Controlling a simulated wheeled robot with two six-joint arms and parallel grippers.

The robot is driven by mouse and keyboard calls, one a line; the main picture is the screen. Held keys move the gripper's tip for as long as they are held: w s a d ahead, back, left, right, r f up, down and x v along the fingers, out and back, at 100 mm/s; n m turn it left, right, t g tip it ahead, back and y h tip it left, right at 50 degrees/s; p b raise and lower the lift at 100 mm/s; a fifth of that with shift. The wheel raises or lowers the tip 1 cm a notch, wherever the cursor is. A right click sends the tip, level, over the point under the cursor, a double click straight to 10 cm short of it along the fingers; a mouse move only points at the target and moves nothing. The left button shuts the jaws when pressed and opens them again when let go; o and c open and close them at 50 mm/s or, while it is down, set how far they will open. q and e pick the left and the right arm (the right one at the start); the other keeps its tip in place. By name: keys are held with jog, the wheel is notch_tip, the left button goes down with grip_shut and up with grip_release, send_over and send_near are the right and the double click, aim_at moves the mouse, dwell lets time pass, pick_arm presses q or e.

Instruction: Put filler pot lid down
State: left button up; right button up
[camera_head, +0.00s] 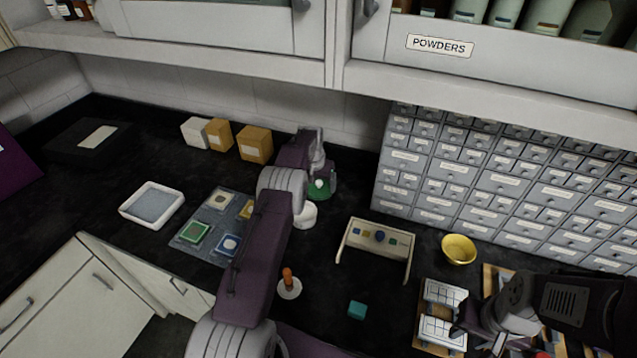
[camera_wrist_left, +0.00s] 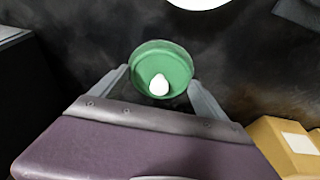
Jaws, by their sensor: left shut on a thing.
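The filler pot lid (camera_wrist_left: 176,58) is a round green disc with a white knob. In the left wrist view it sits between the fingertips of my left gripper (camera_wrist_left: 158,84), which is shut on it. In the head view the green lid (camera_head: 320,193) shows below my left gripper (camera_head: 318,180), at the back of the counter. I cannot tell whether the lid touches the counter. A white round thing (camera_head: 306,216), perhaps the pot, stands just in front of it, partly hidden by my arm. My right gripper (camera_head: 468,328) is at the lower right near white trays; its jaws are unclear.
Cardboard boxes (camera_head: 255,145) stand left of the lid. A grey mat (camera_head: 183,240) with coloured pads and a white tray (camera_head: 151,204) lie further left. A small wooden rack (camera_head: 377,240), yellow bowl (camera_head: 458,249) and drawer cabinet (camera_head: 480,180) are right. Dark counter is bare around the lid.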

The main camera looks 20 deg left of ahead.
pick_arm(q)
jog(key=shift+f, duration=0.1)
jog(key=o, duration=1.2)
jog(key=shift+c, duration=0.2)
jog(key=b+v, duration=0.1)
jog(key=v, duration=1.1)
